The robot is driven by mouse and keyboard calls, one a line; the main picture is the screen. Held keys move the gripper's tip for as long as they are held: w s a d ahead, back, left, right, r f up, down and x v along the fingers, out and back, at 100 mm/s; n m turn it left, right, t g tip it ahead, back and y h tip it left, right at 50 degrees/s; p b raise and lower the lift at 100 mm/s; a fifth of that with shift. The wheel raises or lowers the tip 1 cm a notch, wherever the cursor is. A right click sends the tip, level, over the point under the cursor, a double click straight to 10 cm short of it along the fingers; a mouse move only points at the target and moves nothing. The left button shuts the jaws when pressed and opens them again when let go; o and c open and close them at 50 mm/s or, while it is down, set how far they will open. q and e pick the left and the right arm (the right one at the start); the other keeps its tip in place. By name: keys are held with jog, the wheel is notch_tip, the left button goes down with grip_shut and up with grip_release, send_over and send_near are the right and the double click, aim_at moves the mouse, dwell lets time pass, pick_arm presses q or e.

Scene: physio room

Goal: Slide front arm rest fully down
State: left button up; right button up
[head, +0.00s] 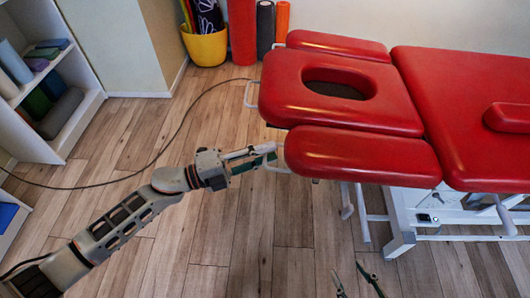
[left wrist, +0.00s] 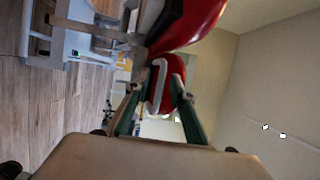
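The front arm rest (head: 360,155) is a red padded bar along the near side of the treatment table's head end, level with the face cushion (head: 300,92). A pale handle (head: 284,169) sticks out from its left end. My left gripper (head: 272,156) reaches this handle from the left. In the left wrist view its green fingers (left wrist: 156,84) are spread, with the white handle (left wrist: 155,88) between them and the red pad end (left wrist: 165,92) behind. Contact with the handle cannot be told. My right gripper (head: 355,278) shows only its spread fingertips at the bottom edge, empty.
The red table top (head: 470,90) and its white frame (head: 400,238) stand on the right. A far arm rest (head: 338,45) lies behind the face cushion. A shelf (head: 82,118), a yellow bin (head: 206,47) and a floor cable (head: 150,165) are further off. Wooden floor (head: 240,235) is clear in front.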

pick_arm(q)
grip_shut()
pick_arm(e)
jog(key=shift+w+r, duration=0.1)
pick_arm(q)
jog(key=f, duration=0.1)
jog(key=f+b, duration=0.1)
jog(key=shift+s+a+f, duration=0.1)
jog(key=shift+s+f, duration=0.1)
jog(key=shift+f, duration=0.2)
notch_tip(320, 180, down, 14)
jog(key=a+b, duration=0.1)
jog(key=b, duration=0.7)
jog(key=shift+a, duration=0.3)
pick_arm(e)
jog(key=a+r+m+t+y, duration=0.1)
jog(key=a+m, duration=0.3)
jog(key=a, duration=0.4)
jog(key=shift+w+a+r+t+y, duration=0.3)
jog(key=shift+w+a+r+y, duration=0.15)
jog(key=shift+r+y, duration=0.2)
pick_arm(q)
grip_release()
jog(key=shift+w, duration=0.1)
jog(key=shift+r, duration=0.1)
